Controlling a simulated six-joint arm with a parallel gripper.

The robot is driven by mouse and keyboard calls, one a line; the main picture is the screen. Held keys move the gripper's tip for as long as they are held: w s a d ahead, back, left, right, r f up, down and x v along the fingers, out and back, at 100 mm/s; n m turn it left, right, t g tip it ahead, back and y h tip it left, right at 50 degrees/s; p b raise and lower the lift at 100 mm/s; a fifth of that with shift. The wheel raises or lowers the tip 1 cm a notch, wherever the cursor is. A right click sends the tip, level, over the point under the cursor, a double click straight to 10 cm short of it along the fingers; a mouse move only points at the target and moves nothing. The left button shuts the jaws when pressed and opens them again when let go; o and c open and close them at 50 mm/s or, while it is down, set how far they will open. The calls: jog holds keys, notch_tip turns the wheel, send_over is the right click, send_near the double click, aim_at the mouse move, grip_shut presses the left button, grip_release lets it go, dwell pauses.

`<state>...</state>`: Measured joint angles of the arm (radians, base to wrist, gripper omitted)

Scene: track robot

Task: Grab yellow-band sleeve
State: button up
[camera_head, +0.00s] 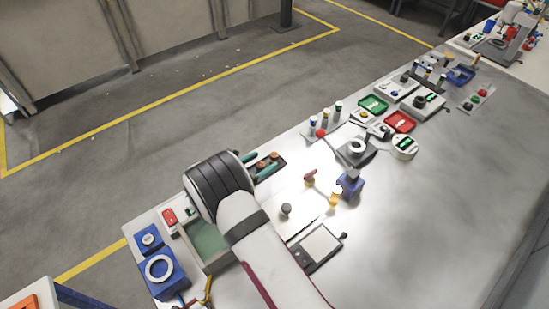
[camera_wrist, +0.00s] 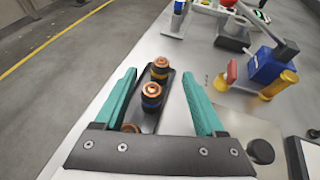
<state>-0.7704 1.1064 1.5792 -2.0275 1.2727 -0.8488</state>
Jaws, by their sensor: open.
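My gripper (camera_head: 268,160) is open, its teal fingers apart over a dark rack (camera_wrist: 171,113) near the table's left edge; the fingers also show in the wrist view (camera_wrist: 159,74). Between them stand upright copper-topped sleeves in a row. The nearer clear one (camera_wrist: 151,95) has a blue band. The farther one (camera_wrist: 160,68), close to the fingertip line, seems to have a yellowish band, but it is small. A third copper top (camera_wrist: 129,128) is mostly hidden behind the gripper's palm. Neither finger visibly touches a sleeve.
Right of the rack stand a blue block (camera_head: 350,186), yellow and red pieces, and a dark knob (camera_head: 286,209). Capped vials (camera_head: 325,118) stand farther along. A green-lined box (camera_head: 207,240) lies under my arm.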

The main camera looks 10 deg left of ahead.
aim_at(272, 157)
jog(key=x, duration=0.4)
jog(key=shift+w+d+f, duration=0.2)
jog(key=shift+d+f, duration=0.05)
jog(key=shift+f, duration=0.05)
grip_shut()
